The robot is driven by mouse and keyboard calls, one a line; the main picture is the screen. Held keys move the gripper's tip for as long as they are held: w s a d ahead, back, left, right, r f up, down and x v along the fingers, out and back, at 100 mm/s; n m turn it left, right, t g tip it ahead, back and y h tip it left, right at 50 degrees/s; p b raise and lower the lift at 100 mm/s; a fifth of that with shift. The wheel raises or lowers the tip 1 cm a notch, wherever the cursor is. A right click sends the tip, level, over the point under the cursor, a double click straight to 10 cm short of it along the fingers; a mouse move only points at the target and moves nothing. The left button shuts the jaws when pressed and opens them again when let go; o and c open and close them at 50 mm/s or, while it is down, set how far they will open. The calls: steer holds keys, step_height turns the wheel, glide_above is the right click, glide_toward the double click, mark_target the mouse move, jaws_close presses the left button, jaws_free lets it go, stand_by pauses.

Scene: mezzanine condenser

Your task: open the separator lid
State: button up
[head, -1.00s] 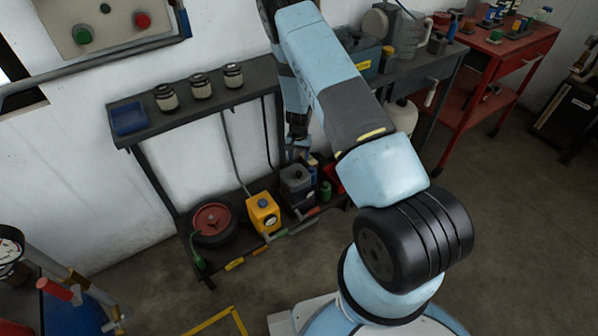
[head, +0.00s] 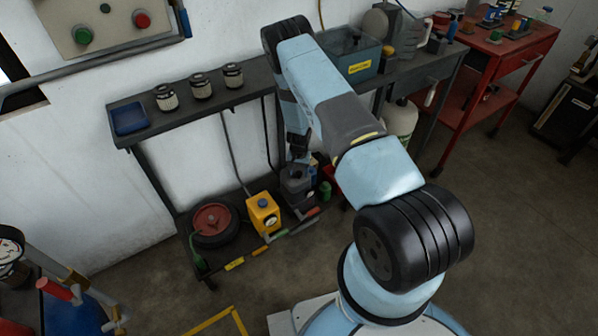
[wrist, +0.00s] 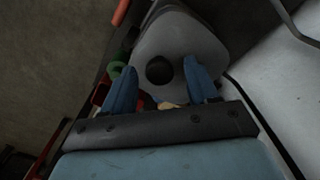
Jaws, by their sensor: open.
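My gripper (wrist: 160,88) is open in the wrist view, its two blue fingers apart on either side of a round black cap (wrist: 159,70) on a light grey container (wrist: 182,38). Contact with the cap cannot be told. In the head view the grey container (head: 297,189) stands on the lower shelf, partly hidden by my gripper (head: 298,172) above it. A teal box (head: 362,67) with a yellow label stands on the bench behind; its top looks open. The label is too small to read, so I cannot tell which thing is the separator.
A yellow unit (head: 263,213) and a red reel (head: 212,222) sit left of the grey container. A green bottle (head: 325,190) is close on its right. Several jars and a blue tray (head: 129,118) stand on the upper shelf (head: 150,133). A white tank (head: 400,122) stands under the bench.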

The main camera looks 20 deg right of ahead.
jaws_close()
stand_by(0.4)
